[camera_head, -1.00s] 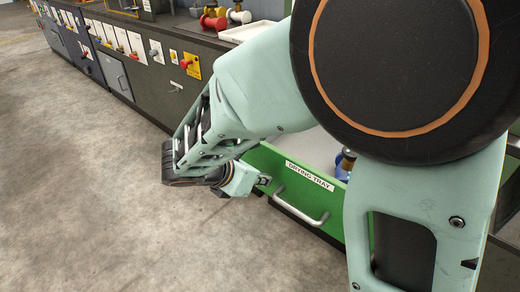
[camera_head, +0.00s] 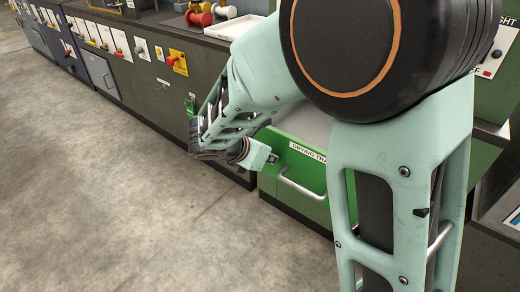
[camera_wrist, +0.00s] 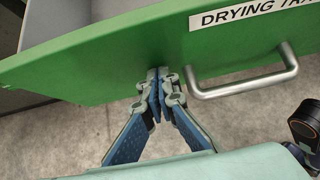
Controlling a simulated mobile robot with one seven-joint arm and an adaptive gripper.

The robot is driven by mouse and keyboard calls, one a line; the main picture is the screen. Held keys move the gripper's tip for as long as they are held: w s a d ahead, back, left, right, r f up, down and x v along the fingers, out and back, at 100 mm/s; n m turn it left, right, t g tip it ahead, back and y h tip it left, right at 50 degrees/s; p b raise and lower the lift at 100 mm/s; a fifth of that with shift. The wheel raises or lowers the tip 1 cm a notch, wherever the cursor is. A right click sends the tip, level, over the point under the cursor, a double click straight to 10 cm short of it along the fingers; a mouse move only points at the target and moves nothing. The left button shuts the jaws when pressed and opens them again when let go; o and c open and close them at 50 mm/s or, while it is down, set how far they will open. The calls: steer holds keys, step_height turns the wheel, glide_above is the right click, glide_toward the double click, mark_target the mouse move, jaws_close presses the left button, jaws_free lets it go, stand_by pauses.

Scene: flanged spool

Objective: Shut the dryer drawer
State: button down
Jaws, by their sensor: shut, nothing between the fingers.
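The green dryer drawer (camera_head: 312,188) has a "DRYING TRAY" label and a silver bar handle (camera_head: 300,188) on its front. It stands partly open; some of its pale inside shows behind the front panel, and my arm hides the rest. In the wrist view the green front (camera_wrist: 110,62) crosses the top, with the handle (camera_wrist: 240,86) at right. My gripper (camera_wrist: 158,74) is shut and empty, its fingertips at the front panel left of the handle, seemingly touching it. In the head view my gripper (camera_head: 272,158) is at the panel's upper left.
The dark cabinet (camera_head: 150,85) runs off to the upper left, with switches and an orange-yellow panel (camera_head: 178,62). A white tray (camera_head: 233,27) and red valves (camera_head: 198,16) sit on top. The concrete floor (camera_head: 100,190) in front is clear.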

steer(key=w+d+p, duration=0.2)
steer(key=w+d, duration=0.3)
steer(key=w, duration=0.2)
steer(key=w+d+p, duration=0.3)
steer(key=w+d, duration=0.2)
steer(key=w, duration=0.2)
steer(key=w+d+p, duration=0.2)
steer(key=w+d, duration=0.3)
steer(key=w, duration=0.2)
steer(key=shift+w+d+p, duration=0.15)
steer(key=shift+d+p, duration=0.1)
steer(key=shift+p, duration=0.05)
steer(key=shift+w+d+r, duration=0.1)
steer(key=shift+w+d, duration=0.05)
steer(key=shift+w, duration=0.05)
steer(key=shift+d+r, duration=0.1)
steer(key=shift+r, duration=0.05)
